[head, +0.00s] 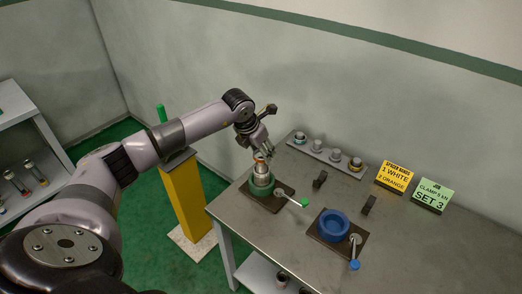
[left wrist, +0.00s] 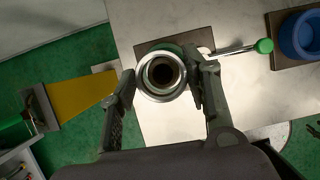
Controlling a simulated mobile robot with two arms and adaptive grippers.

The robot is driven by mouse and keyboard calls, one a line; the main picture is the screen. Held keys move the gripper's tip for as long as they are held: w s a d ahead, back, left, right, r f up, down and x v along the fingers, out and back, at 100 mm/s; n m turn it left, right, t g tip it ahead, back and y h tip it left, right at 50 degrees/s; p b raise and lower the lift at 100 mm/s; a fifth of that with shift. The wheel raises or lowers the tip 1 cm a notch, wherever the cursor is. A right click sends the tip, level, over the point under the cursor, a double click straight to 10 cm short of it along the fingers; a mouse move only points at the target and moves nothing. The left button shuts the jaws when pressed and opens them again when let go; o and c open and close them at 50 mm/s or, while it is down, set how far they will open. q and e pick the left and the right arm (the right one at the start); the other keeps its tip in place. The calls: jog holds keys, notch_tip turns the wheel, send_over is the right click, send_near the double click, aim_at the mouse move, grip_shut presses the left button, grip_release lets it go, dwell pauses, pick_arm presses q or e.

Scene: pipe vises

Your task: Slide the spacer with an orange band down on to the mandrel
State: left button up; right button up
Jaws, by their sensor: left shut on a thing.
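My left gripper (head: 262,153) is shut on the spacer with an orange band (head: 261,161), above the green vise (head: 262,186). In the left wrist view the gripper (left wrist: 160,73) has its two fingers on either side of a silver ring (left wrist: 146,92), the spacer's top rim, with a dark bore in the middle. The spacer looks roughly upright and in line with the vise. The mandrel is mostly hidden below the spacer, so I cannot tell how far the two overlap. My right gripper is out of view.
A blue vise (head: 333,226) with a blue-tipped handle stands to the right. The green vise's handle (head: 304,203) sticks out to the right. A grey rack (head: 316,151) with several parts lies behind. A yellow sign (head: 394,177) and a green sign (head: 432,195) stand at the back right.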

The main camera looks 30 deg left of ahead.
aim_at(261, 161)
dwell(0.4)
pick_arm(q)
jog(key=shift+f+b, duration=2.25)
jog(key=shift+f, duration=0.35)
jog(key=o, duration=1.2)
jog(key=shift+r, duration=0.1)
jog(key=shift+c, duration=0.2)
jog(key=v, duration=1.2)
jog(key=shift+d, duration=0.15)
